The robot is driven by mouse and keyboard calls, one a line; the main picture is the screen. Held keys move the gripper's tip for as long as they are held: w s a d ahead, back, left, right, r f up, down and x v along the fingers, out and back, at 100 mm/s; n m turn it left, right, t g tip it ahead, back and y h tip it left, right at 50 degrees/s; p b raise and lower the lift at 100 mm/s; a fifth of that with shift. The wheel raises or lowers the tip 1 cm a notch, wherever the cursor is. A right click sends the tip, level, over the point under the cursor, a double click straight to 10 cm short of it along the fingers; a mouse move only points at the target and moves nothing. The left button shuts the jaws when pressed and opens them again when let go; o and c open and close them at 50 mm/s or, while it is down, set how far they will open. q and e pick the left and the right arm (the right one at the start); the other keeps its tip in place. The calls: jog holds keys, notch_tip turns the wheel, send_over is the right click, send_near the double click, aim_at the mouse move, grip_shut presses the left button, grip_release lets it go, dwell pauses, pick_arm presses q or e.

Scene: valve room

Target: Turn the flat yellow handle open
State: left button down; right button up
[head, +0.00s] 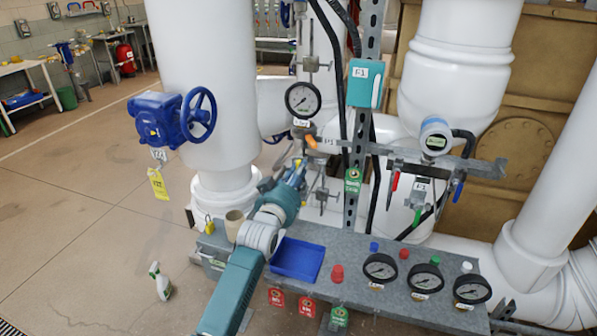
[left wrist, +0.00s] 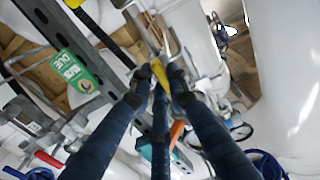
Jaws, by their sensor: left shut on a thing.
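My left gripper (head: 297,168) reaches in from the lower left to the thin valve pipework below the round gauge. In the left wrist view its fingertips (left wrist: 158,82) are closed on the flat yellow handle (left wrist: 160,70), which shows between and just beyond them. In the head view the handle is mostly hidden by the fingers. An orange handle (head: 311,142) sits just above and to the right of the gripper; it also shows in the left wrist view (left wrist: 177,132), below the fingertips. My right gripper is not in view.
A gauge (head: 303,98) hangs above the gripper. A blue handwheel valve (head: 172,117) with a yellow tag is at left. A bench (head: 350,262) below holds a blue tray (head: 297,260), a beige cup (head: 233,224) and several gauges. Thick white pipes stand close on both sides.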

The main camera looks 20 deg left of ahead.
pick_arm(q)
jog(key=shift+f, duration=0.15)
jog(key=c, duration=1.7)
grip_release()
jog(key=shift+o, duration=0.2)
jog(key=shift+s, duration=0.15)
jog(key=s, duration=1.1)
jog(key=shift+s+a, duration=0.2)
jog(key=shift+s, duration=0.2)
